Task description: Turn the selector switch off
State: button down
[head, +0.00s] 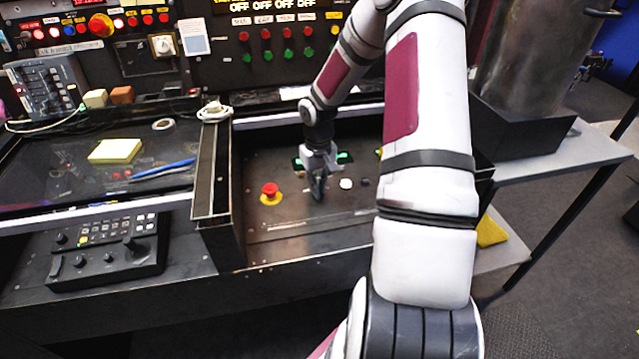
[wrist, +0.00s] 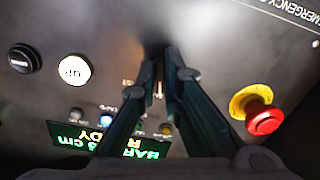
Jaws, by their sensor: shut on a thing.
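My gripper (head: 318,190) points down at the black control panel (head: 340,218) in the recess, between a red mushroom button and a white button. In the wrist view my gripper's fingertips (wrist: 166,56) are closed together on a dark piece at the panel, which I take to be the selector switch (wrist: 154,49). The fingers hide most of it, so its pointer and setting cannot be read. In the head view the switch is hidden behind the gripper.
The red emergency button (head: 269,190) on its yellow ring stands close to the left of the gripper. A white button (head: 346,184) and a black button (head: 365,182) are to its right. A lit green display (wrist: 107,141) is close by. The raised side wall (head: 212,185) bounds the recess.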

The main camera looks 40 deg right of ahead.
jog(key=n+p, duration=0.2)
jog(key=n, duration=0.2)
jog(key=shift+d+r+p, duration=0.1)
jog(key=shift+p, duration=0.3)
jog(key=shift+n+p, duration=0.6)
jog(key=shift+n, duration=0.6)
jog(key=shift+w+d, duration=0.1)
jog(key=c, duration=1.7)
grip_release()
notch_tip(320, 180, up, 12)
jog(key=shift+f, duration=0.1)
